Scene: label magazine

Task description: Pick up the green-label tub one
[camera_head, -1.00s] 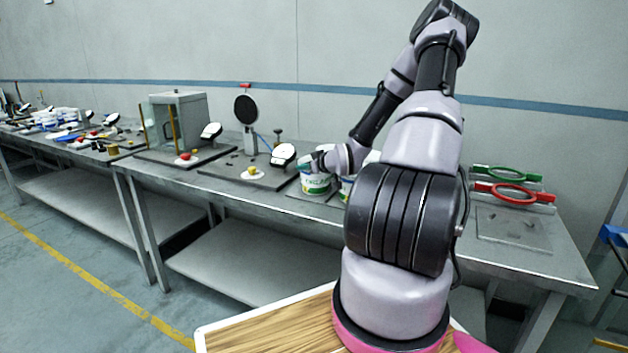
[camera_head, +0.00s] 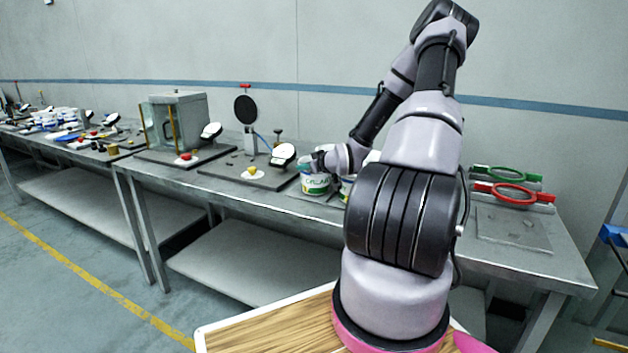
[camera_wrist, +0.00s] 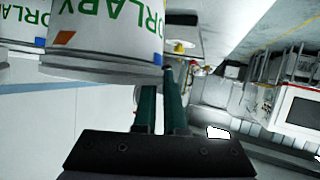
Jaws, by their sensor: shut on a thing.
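A white tub with green lettering (camera_head: 316,185) is at the far end of my arm, at the bench's front edge. My gripper (camera_head: 308,163) is at its top, shut on it. In the wrist view the tub (camera_wrist: 105,42) fills the upper left, with green letters and an orange patch; its upper part is cut off by the frame. The dark green fingers run up behind its edge, so the grip itself is hidden. Whether the tub touches the bench is unclear.
Left of the tub is a dark board with a white-faced dial (camera_head: 283,154) and a yellow knob. A glass-sided box (camera_head: 178,122) stands farther left.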

